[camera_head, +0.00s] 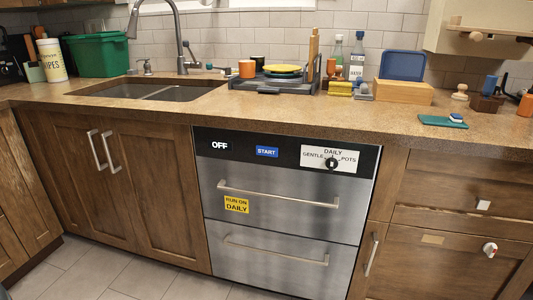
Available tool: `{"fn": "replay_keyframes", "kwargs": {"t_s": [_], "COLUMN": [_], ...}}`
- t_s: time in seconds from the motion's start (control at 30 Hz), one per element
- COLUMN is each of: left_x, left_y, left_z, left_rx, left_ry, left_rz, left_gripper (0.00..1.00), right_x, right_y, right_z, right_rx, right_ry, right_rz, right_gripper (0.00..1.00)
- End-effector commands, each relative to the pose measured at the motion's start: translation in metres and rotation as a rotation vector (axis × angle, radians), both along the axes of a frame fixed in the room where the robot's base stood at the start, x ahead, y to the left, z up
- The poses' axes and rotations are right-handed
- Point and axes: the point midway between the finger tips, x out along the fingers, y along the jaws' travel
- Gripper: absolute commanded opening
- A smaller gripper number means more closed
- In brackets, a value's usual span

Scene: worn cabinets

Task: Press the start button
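The blue START button (267,152) sits in the middle of the black control strip (245,139) on top of a steel two-drawer dishwasher (275,208). To its left is a black OFF label (219,146). To its right is a white panel with a black dial (331,163), marked GENTLE, DAILY and POTS; the dial seems to point up toward DAILY. A yellow sticker (236,205) on the upper drawer reads RUN ON DAILY. Both drawers look shut. Neither of my grippers is in view, and nothing covers the button.
The counter (200,110) overhangs the dishwasher, with a sink (165,91), a dish rack (275,82) and a wooden box (402,92) on it. Bar handles (277,194) stick out from the drawers below the button. The tiled floor (125,275) in front looks clear.

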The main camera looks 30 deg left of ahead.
Motion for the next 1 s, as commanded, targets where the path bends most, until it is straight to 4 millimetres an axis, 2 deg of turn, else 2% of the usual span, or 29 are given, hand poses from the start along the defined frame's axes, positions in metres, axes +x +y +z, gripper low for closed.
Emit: {"fn": "replay_keyframes", "kwargs": {"t_s": [0.07, 1.0], "left_x": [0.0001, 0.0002], "left_y": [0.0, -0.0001], "left_z": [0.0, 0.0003], "left_rx": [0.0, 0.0], "left_ry": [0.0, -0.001], "left_rz": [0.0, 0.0], "left_gripper": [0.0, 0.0], "right_x": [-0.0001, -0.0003], "right_y": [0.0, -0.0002], "right_z": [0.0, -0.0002], "right_rx": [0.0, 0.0], "right_ry": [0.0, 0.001], "right_rz": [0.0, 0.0], "right_gripper": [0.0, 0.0]}}
